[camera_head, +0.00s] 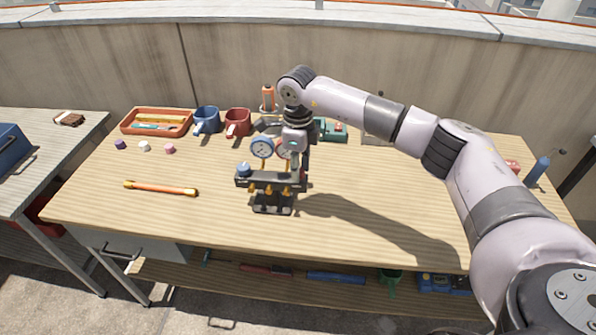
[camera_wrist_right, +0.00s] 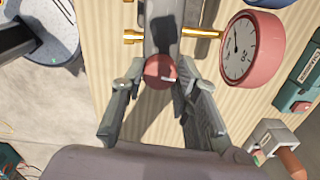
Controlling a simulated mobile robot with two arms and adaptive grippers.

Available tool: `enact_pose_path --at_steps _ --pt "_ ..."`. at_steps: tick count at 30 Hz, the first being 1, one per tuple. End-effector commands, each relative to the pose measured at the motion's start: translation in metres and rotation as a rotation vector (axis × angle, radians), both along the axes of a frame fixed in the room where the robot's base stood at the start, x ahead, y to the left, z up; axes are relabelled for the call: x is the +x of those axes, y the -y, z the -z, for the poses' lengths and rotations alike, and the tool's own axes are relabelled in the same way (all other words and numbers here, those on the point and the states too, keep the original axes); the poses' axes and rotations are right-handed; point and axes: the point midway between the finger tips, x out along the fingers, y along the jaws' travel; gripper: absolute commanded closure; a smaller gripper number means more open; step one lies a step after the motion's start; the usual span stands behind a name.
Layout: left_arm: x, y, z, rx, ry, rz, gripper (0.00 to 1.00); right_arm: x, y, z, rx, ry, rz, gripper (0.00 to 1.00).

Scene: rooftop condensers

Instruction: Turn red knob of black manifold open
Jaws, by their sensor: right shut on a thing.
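The black manifold (camera_head: 271,204) stands upright on the wooden workbench, with a blue knob (camera_head: 244,170) on its left end, a blue-rimmed gauge (camera_head: 262,147) and brass fittings. My right gripper (camera_head: 297,167) reaches down from above onto the manifold's right end and hides that end in the head view. In the right wrist view the red knob (camera_wrist_right: 160,71) sits between the two fingers of my right gripper (camera_wrist_right: 158,88), which is shut on it. A red-rimmed gauge (camera_wrist_right: 250,50) is beside the knob. My left gripper is in neither view.
An orange-tipped rod (camera_head: 160,188) lies left of the manifold. A blue bottle (camera_head: 538,172) stands at the right end. The bench front is mostly clear.

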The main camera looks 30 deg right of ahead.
Motion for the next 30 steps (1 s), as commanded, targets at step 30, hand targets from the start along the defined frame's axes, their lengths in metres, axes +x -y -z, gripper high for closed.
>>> enact_pose_path --at_steps 30 --pt "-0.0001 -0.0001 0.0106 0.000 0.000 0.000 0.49 0.0003 -0.0007 -0.0007 0.002 0.001 -0.171 0.64"
